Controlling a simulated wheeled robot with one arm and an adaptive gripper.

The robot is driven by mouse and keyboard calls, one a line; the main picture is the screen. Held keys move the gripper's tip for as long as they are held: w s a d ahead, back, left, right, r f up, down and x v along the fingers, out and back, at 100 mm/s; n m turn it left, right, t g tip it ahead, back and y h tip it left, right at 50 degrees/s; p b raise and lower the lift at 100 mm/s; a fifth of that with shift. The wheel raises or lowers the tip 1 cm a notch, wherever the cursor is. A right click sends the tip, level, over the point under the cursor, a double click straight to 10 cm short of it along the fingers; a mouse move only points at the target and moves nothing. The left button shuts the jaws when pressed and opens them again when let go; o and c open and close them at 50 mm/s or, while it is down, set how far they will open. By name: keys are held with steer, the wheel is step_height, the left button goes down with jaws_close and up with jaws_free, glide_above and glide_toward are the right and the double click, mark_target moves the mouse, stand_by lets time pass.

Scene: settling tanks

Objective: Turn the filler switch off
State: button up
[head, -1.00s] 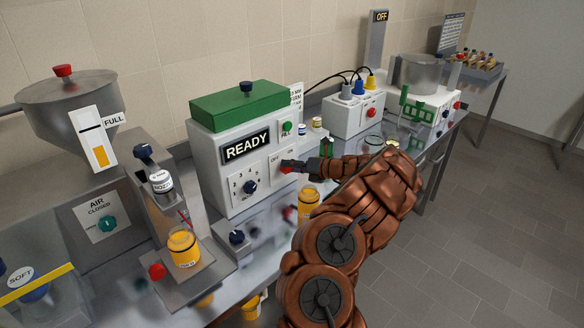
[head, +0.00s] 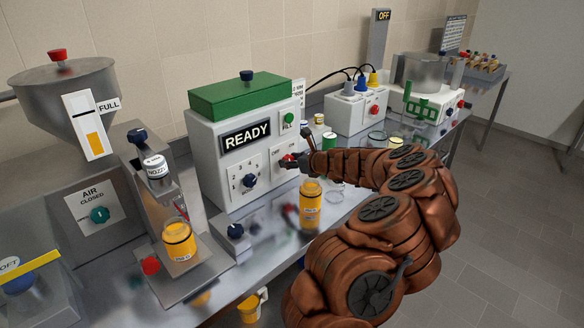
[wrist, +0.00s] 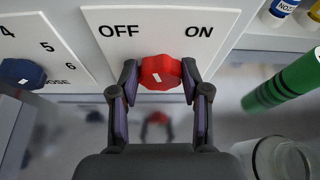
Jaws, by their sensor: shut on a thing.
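The filler (head: 222,165) is a white box with a green lid and a display reading READY. Its switch is a red knob (wrist: 162,71) under OFF and ON labels on a white plate (wrist: 150,33), OFF at left and ON at right. A white mark shows on the knob; I cannot tell for sure which label it points to. My gripper (wrist: 159,82) has one finger on each side of the knob and is shut on it. In the head view the knob (head: 289,160) is partly hidden by my gripper.
A blue dose dial (wrist: 21,73) sits left of the switch. A yellow jar (head: 311,204) stands on the bench in front of the filler. A green-and-white tube (wrist: 282,82) and a glass jar (wrist: 278,158) are close on the right.

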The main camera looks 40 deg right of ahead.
steer(key=n+h+b, duration=0.1)
steer(key=n+b, duration=0.1)
steer(key=b, duration=0.1)
steer(key=shift+a+f+h+b, duration=0.1)
steer(key=shift+a+h+b, duration=0.05)
steer(key=shift+h+b, duration=0.15)
steer(key=shift+n, duration=0.3)
steer(key=o, duration=1.1)
steer(key=shift+o, duration=0.2)
steer(key=shift+s, duration=0.1)
steer(key=shift+v, duration=5.9)
steer(key=shift+a, duration=0.1)
